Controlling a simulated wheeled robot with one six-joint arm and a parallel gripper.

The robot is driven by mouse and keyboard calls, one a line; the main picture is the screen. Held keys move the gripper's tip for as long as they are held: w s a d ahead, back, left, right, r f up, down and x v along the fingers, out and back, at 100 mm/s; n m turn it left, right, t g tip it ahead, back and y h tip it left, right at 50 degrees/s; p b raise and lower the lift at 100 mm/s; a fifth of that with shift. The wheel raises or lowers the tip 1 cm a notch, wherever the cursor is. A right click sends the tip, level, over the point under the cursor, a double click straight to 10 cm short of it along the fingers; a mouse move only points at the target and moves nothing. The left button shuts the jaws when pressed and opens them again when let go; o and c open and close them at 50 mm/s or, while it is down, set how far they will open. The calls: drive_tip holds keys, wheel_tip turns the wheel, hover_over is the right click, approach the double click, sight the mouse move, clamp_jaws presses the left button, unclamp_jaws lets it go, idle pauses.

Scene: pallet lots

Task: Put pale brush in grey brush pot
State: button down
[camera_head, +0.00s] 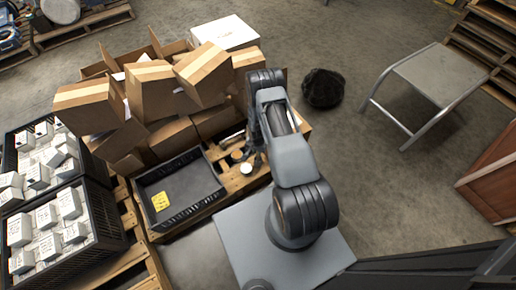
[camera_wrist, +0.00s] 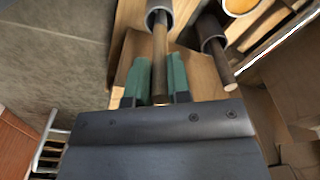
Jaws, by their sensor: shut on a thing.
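In the wrist view, my gripper (camera_wrist: 158,78) has its two green fingers shut on the wooden handle of the pale brush (camera_wrist: 160,52). The handle's near end shows between the fingers. Its far end runs into the mouth of a grey cylindrical pot (camera_wrist: 158,6) at the top edge; how deep it sits is hidden. To the right, a second, darker grey pot (camera_wrist: 210,28) has a brown handle (camera_wrist: 222,62) standing out of it. In the head view, my gripper (camera_head: 252,158) is low over the pallet, and the brush is too small to make out.
A black tray (camera_head: 215,196) lies just left of my gripper. Stacked cardboard boxes (camera_head: 150,90) stand behind it. An orange-yellow round thing (camera_wrist: 240,5) is beside the pots. A black bag (camera_head: 323,88) and a metal stool (camera_head: 440,72) stand on the floor at right.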

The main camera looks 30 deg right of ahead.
sight(257, 159)
drive_tip(key=shift+f+b, duration=0.75)
drive_tip(key=shift+f, duration=0.7)
drive_tip(key=c, duration=1)
unclamp_jaws()
drive_tip(key=shift+a, duration=0.1)
drive_tip(key=shift+s+a, duration=0.1)
